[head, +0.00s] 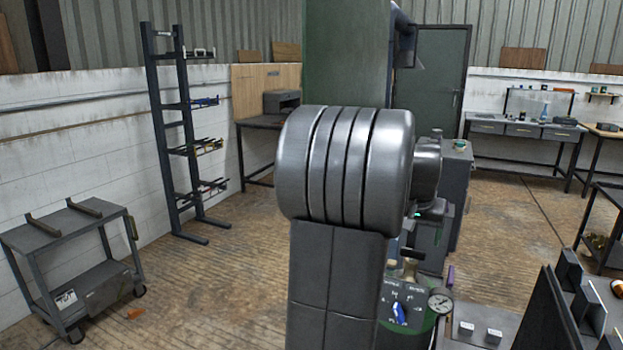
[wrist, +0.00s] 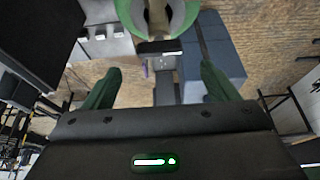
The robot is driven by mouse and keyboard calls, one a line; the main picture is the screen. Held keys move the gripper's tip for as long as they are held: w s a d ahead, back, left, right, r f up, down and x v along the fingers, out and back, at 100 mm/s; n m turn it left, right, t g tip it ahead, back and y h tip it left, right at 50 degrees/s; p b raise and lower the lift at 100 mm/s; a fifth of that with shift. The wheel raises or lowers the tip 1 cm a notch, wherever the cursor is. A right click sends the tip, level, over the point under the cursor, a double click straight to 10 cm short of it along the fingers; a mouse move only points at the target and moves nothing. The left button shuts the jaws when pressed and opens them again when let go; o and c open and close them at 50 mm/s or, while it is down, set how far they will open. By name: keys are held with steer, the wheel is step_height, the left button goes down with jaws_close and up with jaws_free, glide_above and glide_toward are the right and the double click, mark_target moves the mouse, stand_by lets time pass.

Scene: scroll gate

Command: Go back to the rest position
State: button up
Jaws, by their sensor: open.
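My gripper (wrist: 160,84) shows in the wrist view with its two green fingers spread wide apart and nothing between them. Beyond the fingertips is a green and pale round part (wrist: 186,18) at the top edge, cut off by the frame. In the head view my own large grey arm link fills the middle and hides much of what is behind it. I cannot clearly make out the gripper's fingers there.
A control panel (head: 399,300) with a blue lever and a round gauge (head: 440,301) stand close, low beside my arm. A cart (head: 68,249) and a tall rack (head: 173,135) stand left. A workbench (head: 520,131) lines the back wall.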

mark_target(414, 250)
steer(key=x, duration=0.6)
steer(key=shift+f, duration=0.1)
